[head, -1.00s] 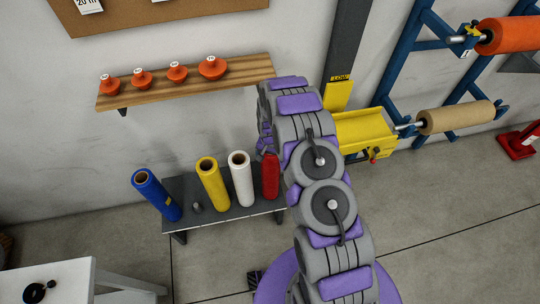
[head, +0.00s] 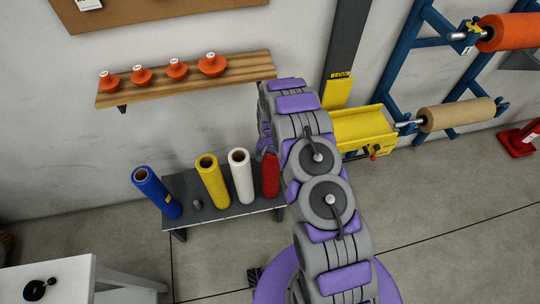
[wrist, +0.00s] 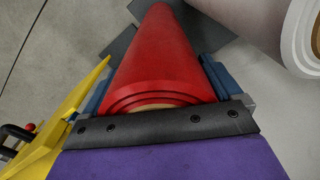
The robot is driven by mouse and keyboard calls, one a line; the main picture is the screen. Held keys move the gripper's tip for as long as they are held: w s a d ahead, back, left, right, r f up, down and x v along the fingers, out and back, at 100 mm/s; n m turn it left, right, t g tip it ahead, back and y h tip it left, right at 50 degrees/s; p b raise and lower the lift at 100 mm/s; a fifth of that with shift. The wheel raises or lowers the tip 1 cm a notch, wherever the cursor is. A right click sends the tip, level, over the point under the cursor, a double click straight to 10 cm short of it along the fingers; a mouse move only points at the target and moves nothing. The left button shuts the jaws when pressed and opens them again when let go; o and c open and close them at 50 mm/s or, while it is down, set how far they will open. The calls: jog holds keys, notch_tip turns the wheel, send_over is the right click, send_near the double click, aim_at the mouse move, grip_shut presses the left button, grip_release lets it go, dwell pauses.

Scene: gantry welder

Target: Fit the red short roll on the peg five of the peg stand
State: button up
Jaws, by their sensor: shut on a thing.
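The red short roll (head: 270,176) stands upright at the right end of the dark peg stand (head: 240,208), partly hidden by my arm in the head view. In the wrist view, the red roll (wrist: 158,60) runs away from the camera between the two blue fingers of my gripper (wrist: 155,90), which is shut on it. The gripper is hidden behind my arm in the head view. Whether the roll's lower end is around a peg or only above the stand, I cannot tell. A bare short peg (head: 196,204) shows between the blue and yellow rolls.
Blue (head: 156,192), yellow (head: 212,181) and white (head: 241,175) rolls stand on the stand, the white one close beside the red. A yellow tray (head: 362,130) is right of my arm. A wooden shelf (head: 190,80) holds orange weights above. Open floor lies in front.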

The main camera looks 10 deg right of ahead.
jog(key=shift+w+f, duration=0.1)
jog(key=shift+f, duration=0.35)
jog(key=o, duration=1.7)
jog(key=shift+o, duration=0.2)
notch_tip(320, 180, up, 17)
jog(key=p, duration=0.2)
jog(key=shift+r+p, duration=0.15)
jog(key=shift+p, duration=0.2)
jog(key=shift+r, duration=0.1)
jog(key=s+r+n, duration=0.1)
jog(key=s+r, duration=0.7)
jog(key=r, duration=0.3)
jog(key=s+r+n, duration=0.1)
jog(key=s+r, duration=0.6)
jog(key=r, duration=0.3)
jog(key=s+r+n, duration=0.1)
jog(key=s+r, duration=0.2)
jog(key=s, duration=0.6)
jog(key=s+r+n+g, duration=0.1)
jog(key=s+r, duration=0.2)
jog(key=s, duration=0.6)
jog(key=s+r+n, duration=0.1)
jog(key=s+r, duration=0.2)
jog(key=s, duration=0.6)
jog(key=shift+s+r+g, duration=0.2)
jog(key=shift+r+g, duration=0.15)
jog(key=shift+g, duration=0.05)
